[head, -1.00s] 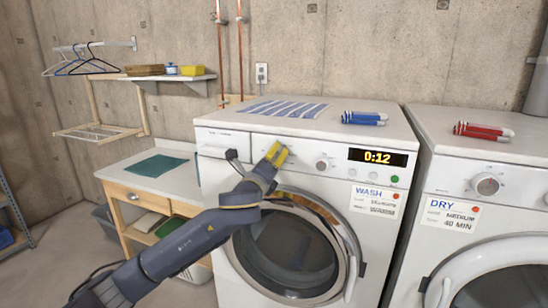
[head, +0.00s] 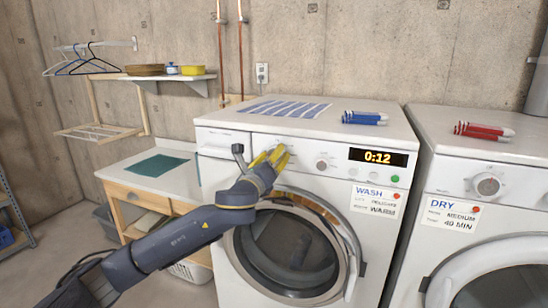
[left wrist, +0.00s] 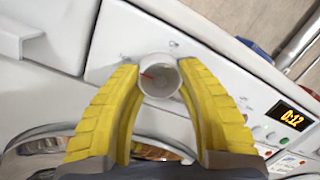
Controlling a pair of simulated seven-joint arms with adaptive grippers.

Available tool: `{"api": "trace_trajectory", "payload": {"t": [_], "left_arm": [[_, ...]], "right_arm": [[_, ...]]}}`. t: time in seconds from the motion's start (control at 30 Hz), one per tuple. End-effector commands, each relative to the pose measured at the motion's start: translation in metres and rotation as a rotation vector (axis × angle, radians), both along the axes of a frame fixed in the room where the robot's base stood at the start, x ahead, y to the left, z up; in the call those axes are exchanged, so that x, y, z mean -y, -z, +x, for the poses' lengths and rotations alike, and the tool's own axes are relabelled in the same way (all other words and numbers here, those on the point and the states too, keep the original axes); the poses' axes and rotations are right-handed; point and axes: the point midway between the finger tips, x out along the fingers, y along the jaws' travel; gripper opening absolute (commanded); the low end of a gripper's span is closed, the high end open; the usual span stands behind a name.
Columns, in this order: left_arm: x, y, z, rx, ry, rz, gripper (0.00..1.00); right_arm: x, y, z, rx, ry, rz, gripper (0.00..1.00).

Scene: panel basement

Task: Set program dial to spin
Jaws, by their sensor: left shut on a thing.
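The washer (head: 345,185) stands in the middle of the head view, with its display reading 0:12. In the left wrist view the program dial (left wrist: 160,77) is a round white knob with a red mark that points left in the picture. My left gripper (head: 274,157) has yellow fingers and is at the washer's front panel. In the left wrist view the fingers of my left gripper (left wrist: 158,82) stand on both sides of the dial, closed on it. The gripper mostly hides the dial in the head view. My right gripper is out of view.
A second knob (head: 322,164) sits right of my gripper on the washer panel, beside the display (head: 377,157). The dryer (head: 480,215) stands close on the right. A detergent drawer (head: 222,140) is at the panel's left. The round washer door (head: 290,250) is below.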

Motion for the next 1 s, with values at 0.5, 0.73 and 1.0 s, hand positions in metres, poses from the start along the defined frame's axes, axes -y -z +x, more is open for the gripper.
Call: {"api": "trace_trajectory", "payload": {"t": [0.5, 0.73, 1.0], "left_arm": [[0.000, 0.001, 0.000, -0.002, 0.000, 0.000, 0.69], [-0.001, 0.001, -0.002, -0.002, 0.001, 0.000, 0.69], [-0.010, 0.007, -0.033, -0.002, 0.001, 0.000, 0.69]], "right_arm": [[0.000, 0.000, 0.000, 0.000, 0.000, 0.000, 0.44], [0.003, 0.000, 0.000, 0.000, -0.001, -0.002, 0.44], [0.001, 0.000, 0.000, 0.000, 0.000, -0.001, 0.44]]}}
